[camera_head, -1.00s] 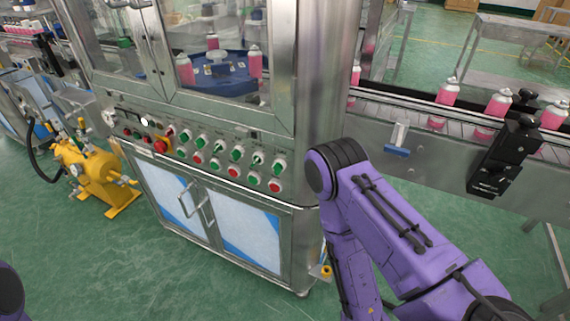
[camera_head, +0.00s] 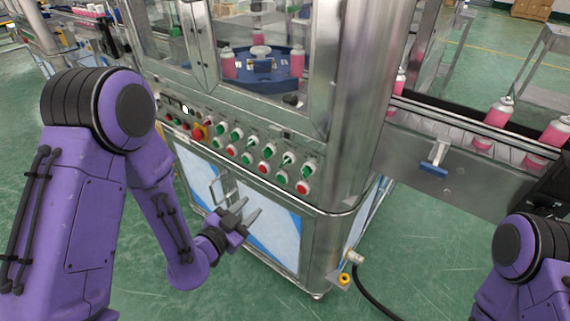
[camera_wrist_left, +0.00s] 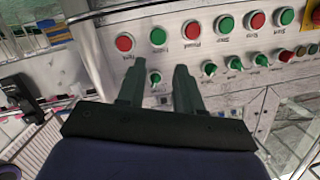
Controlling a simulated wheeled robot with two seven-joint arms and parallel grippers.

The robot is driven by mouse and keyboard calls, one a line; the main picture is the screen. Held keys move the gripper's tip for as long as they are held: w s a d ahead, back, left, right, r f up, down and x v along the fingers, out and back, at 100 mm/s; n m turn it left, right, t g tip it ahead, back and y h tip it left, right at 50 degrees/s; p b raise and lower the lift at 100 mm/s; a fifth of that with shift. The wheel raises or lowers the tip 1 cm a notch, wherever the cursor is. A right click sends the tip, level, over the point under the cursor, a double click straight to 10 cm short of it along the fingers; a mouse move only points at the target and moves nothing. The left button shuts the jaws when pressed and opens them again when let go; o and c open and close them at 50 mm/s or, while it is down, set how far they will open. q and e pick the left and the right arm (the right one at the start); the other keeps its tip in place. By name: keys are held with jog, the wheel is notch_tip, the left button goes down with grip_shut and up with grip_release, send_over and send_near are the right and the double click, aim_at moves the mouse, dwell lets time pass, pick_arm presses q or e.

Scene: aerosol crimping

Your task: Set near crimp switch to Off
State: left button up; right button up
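The crimping machine's control panel (camera_head: 255,150) carries rows of green and red push buttons and green rotary knobs. I cannot tell from the lettering which knob is the near crimp switch. My right gripper is out of view.
A steel corner post (camera_head: 355,110) stands right of the panel. A conveyor (camera_head: 470,135) with pink cans runs to the right. Cabinet doors (camera_head: 270,225) lie behind my left gripper. A black hose (camera_head: 375,300) lies on the green floor.

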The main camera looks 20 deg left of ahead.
aim_at(283, 164)
pick_arm(q)
notch_tip(283, 164, up, 6)
jog(key=w+d+m+t+h, duration=0.2)
jog(key=m, duration=0.1)
jog(key=p+x, duration=0.3)
jog(key=x, duration=0.6)
jog(key=shift+w+d, duration=0.2)
jog(key=shift+w, duration=0.2)
jog(key=shift+f, duration=0.1)
grip_shut()
